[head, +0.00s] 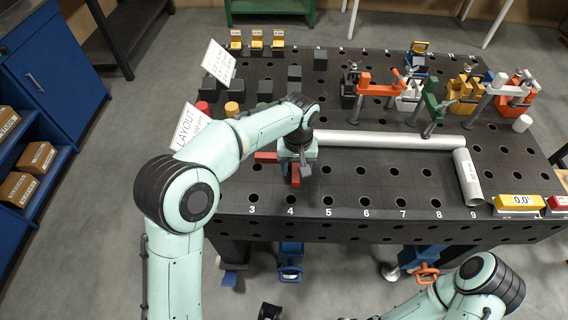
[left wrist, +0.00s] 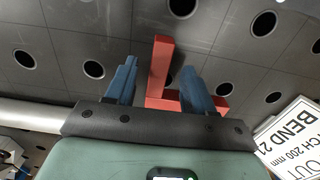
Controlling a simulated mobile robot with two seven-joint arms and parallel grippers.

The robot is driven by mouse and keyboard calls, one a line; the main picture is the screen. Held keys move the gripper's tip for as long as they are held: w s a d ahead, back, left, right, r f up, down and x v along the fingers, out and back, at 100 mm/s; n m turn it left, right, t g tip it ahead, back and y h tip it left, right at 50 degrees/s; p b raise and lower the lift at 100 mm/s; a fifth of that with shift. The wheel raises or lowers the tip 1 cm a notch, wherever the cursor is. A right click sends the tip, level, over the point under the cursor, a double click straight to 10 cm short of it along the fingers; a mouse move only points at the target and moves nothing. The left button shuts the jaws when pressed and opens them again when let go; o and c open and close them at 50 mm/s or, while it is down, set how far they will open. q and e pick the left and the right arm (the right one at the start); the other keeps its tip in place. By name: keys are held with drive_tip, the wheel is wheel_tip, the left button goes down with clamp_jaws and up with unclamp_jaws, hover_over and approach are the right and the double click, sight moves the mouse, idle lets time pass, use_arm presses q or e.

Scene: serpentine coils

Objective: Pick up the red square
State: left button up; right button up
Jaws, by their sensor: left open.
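The red square (head: 266,157) is an L-shaped piece on the near left part of the dark hole-patterned table (head: 345,180), close to numbers 3 and 4. My left gripper (head: 298,170) is above it and hides its corner in the head view. In the left wrist view, the red square (left wrist: 160,62) has one leg running between the two blue fingers (left wrist: 157,84), with a gap on each side. The other leg passes behind the right finger. The left gripper is open and holds nothing. My right arm shows at the lower right, but its gripper is not visible.
A long pale tube (head: 390,140) lies behind the left gripper, and a short tube (head: 467,178) lies at the right. Several clamps (head: 432,112) stand at the back right. A layout sign (head: 190,128) stands at the left edge. The table's front middle is clear.

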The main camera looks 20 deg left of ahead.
use_arm(q)
wheel_tip(320, 180, down, 2)
drive_tip(key=shift+f, duration=0.1)
drive_tip(key=shift+c, duration=0.3)
clamp_jaws()
drive_tip(key=shift+r, duration=0.2)
